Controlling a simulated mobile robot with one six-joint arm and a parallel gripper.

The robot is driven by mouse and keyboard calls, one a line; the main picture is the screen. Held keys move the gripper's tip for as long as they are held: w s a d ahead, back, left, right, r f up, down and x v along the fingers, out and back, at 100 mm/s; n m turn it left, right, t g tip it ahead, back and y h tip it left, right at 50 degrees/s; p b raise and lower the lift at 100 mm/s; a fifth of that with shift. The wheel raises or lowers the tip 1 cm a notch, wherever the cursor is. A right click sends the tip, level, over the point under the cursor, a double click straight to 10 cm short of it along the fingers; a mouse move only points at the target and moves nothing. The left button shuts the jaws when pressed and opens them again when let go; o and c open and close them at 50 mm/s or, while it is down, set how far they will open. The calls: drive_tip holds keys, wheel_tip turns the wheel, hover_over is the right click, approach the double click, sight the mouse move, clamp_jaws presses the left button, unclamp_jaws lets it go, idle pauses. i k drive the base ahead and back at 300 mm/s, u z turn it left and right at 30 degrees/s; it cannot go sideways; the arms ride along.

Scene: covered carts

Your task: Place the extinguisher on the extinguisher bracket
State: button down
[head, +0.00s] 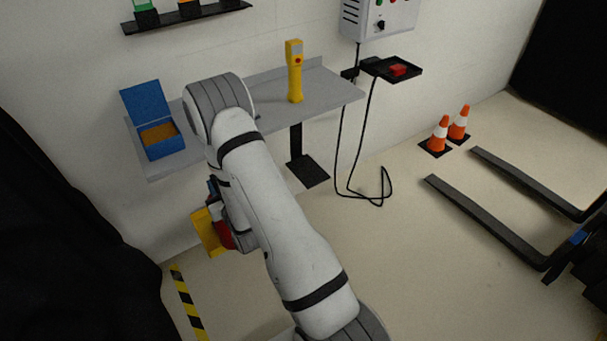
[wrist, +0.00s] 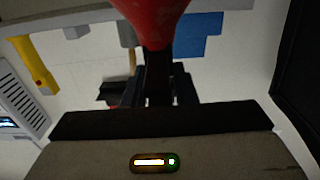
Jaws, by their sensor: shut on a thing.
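The red extinguisher (head: 225,236) shows only in part in the head view, below and left of my arm. Its red body (wrist: 150,18) also fills the top middle of the wrist view. My gripper (wrist: 158,80) is shut on the dark part of the extinguisher under the red body. In the head view my arm hides most of the gripper. A yellow panel (head: 205,233), which may be the extinguisher bracket, stands just left of the extinguisher. I cannot tell whether the two touch.
A grey wall shelf (head: 335,92) carries an open blue box (head: 163,143) and a yellow handheld device (head: 295,75). A control box (head: 365,18) and a small black tray (head: 385,68) are to the right. Orange cones (head: 440,132) and fork tines (head: 490,225) stand on the right floor.

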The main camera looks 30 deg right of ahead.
sight(314, 177)
drive_tip(key=u, duration=0.75)
drive_tip(key=k, duration=1.65)
drive_tip(key=z, duration=0.85)
drive_tip(key=i, duration=1.35)
drive_tip(key=z, duration=0.05)
